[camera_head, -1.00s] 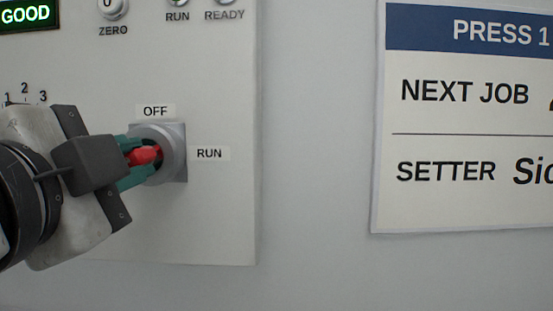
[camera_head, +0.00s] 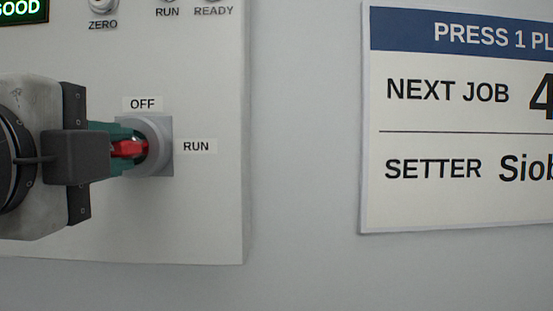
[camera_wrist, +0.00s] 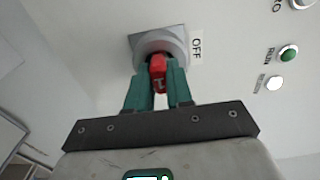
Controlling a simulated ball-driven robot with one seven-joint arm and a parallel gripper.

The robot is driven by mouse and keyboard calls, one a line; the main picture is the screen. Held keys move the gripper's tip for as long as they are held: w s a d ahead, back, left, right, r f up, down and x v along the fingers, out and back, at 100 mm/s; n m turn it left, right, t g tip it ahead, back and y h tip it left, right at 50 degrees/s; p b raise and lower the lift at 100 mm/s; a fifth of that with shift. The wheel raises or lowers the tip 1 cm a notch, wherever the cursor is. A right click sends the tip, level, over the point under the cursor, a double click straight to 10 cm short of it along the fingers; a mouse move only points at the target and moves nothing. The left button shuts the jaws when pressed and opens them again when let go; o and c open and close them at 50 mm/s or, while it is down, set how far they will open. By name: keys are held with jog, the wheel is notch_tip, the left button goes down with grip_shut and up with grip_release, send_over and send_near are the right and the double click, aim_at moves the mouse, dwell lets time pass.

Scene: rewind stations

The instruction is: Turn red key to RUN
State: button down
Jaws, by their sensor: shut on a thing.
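The red key (camera_head: 127,149) sits in a round grey key switch (camera_head: 159,142) on a square plate on the pale panel. The label OFF (camera_head: 142,104) is above the switch and the label RUN (camera_head: 196,146) is to its right. My gripper (camera_head: 133,147) comes from the left, its teal fingers shut on the red key. In the wrist view the red key (camera_wrist: 158,68) shows between the fingertips, with OFF (camera_wrist: 196,47) beside the switch. The fingers partly hide the key, so I cannot tell exactly which label it points to.
The panel (camera_head: 215,215) ends just right of the RUN label, with bare wall beyond. A job sign (camera_head: 450,205) hangs further right. A green lamp (camera_wrist: 288,53) and a white lamp (camera_wrist: 274,83) show in the wrist view. Space below the switch is clear.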

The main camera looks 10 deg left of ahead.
jog(key=shift+m+b, duration=0.35)
jog(key=shift+m, duration=0.45)
jog(key=c, duration=0.9)
grip_release()
jog(key=shift+c, duration=0.2)
